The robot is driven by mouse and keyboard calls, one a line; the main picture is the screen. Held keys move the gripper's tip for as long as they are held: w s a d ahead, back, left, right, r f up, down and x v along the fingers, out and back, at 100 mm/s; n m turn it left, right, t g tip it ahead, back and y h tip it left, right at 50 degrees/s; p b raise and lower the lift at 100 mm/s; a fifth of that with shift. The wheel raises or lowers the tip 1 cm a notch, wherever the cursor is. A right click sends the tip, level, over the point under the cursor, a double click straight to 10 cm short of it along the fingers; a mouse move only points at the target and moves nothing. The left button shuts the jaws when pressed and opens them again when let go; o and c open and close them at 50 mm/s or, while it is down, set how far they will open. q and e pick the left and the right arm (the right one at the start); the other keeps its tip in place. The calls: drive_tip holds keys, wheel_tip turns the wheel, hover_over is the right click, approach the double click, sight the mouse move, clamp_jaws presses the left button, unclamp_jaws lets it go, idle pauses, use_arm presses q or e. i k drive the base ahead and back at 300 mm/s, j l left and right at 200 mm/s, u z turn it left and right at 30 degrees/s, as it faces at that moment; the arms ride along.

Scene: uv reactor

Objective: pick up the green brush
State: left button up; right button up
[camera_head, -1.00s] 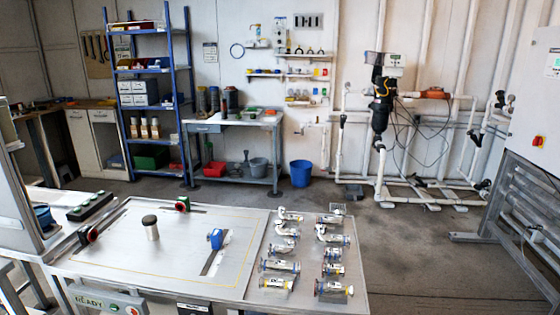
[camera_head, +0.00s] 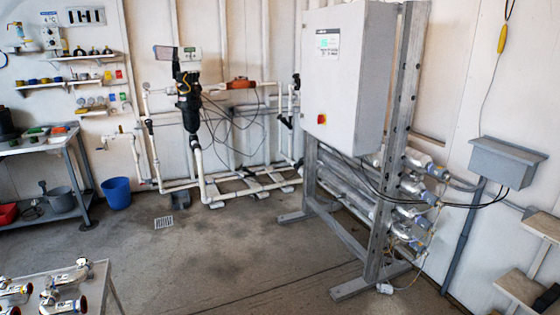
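I cannot make out a green brush in the camera_head view. A small green item (camera_head: 36,131) lies on the workbench (camera_head: 62,138) at the left, too small to tell what it is. Neither of my grippers is in view.
A blue bucket (camera_head: 117,193) stands on the floor beside the workbench. A grey control cabinet (camera_head: 345,75) on a metal frame (camera_head: 392,150) stands at centre right. A table corner (camera_head: 100,283) with metal fittings (camera_head: 72,275) is at bottom left. Shelves (camera_head: 528,280) stand at bottom right. The floor (camera_head: 230,265) between is clear.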

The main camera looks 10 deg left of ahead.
sight(37, 131)
drive_tip(key=i+l, duration=0.2)
drive_tip(key=i, duration=0.25)
drive_tip(key=i+l+u, duration=0.1)
drive_tip(key=i+l, duration=0.15)
drive_tip(key=i, duration=0.25)
drive_tip(key=i+j+u, duration=0.15)
drive_tip(key=i+u, duration=0.35)
drive_tip(key=i, duration=0.15)
drive_tip(key=i+u, duration=0.7)
drive_tip(key=i, duration=0.3)
drive_tip(key=i+l+u, duration=0.15)
drive_tip(key=i, duration=0.3)
drive_tip(key=i+u, duration=0.2)
drive_tip(key=i, duration=0.3)
drive_tip(key=i+l+u, duration=0.2)
drive_tip(key=i, duration=0.3)
drive_tip(key=i+j+u, duration=0.15)
drive_tip(key=i+u, duration=0.2)
drive_tip(key=u, duration=0.15)
drive_tip(key=i+u, duration=0.5)
drive_tip(key=i+l+u, duration=0.1)
drive_tip(key=i+u, duration=0.2)
drive_tip(key=u, duration=0.2)
drive_tip(key=i+j+z, duration=0.1)
drive_tip(key=i, duration=0.4)
drive_tip(key=i+j, duration=0.1)
drive_tip(key=i, duration=0.4)
drive_tip(key=i+j+z, duration=0.15)
drive_tip(key=i, duration=0.35)
